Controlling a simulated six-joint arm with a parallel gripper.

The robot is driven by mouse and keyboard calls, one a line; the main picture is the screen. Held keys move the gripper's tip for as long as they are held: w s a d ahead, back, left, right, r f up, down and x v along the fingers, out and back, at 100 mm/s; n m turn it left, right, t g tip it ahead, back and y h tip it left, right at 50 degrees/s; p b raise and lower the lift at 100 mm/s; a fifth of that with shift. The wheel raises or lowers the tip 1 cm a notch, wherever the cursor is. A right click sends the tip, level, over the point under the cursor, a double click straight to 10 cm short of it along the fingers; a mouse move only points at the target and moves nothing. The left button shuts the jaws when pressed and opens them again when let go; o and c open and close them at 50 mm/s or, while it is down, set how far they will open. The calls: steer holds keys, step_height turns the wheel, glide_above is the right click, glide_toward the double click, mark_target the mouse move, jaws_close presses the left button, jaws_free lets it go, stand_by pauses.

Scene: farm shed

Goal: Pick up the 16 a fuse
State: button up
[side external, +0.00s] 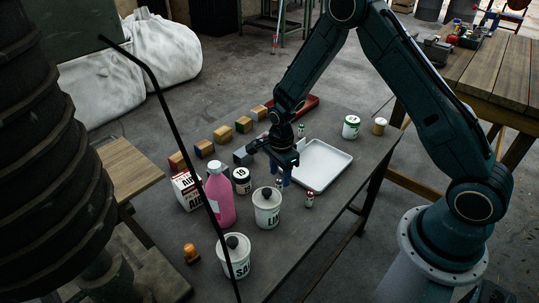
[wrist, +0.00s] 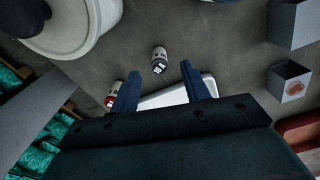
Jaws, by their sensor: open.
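A small grey-and-white cylinder (wrist: 159,60), which looks like a fuse, stands just beyond and between my fingertips in the wrist view. Its print is too small to read surely. A second small cylinder with a red band (wrist: 113,95) is beside my left finger in that view. In the side view one small cylinder (side external: 309,199) stands in front of the white tray and another (side external: 301,130) behind it. My gripper (wrist: 161,70) is open and empty, pointing down low over the table. It also shows in the side view (side external: 283,181), where it hides the nearest cylinder.
A white tray (side external: 309,181) lies right of my gripper. White lidded canisters (side external: 266,216) (side external: 236,265), a pink bottle (side external: 219,205) and a carton (side external: 187,188) stand at the left. Several blocks (side external: 223,134) form a row behind. A green-labelled can (side external: 351,127) stands at the far right.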

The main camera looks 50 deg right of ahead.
mark_target(279, 180)
steer(key=shift+f, duration=0.1)
steer(key=shift+f, duration=2.55)
jaws_close()
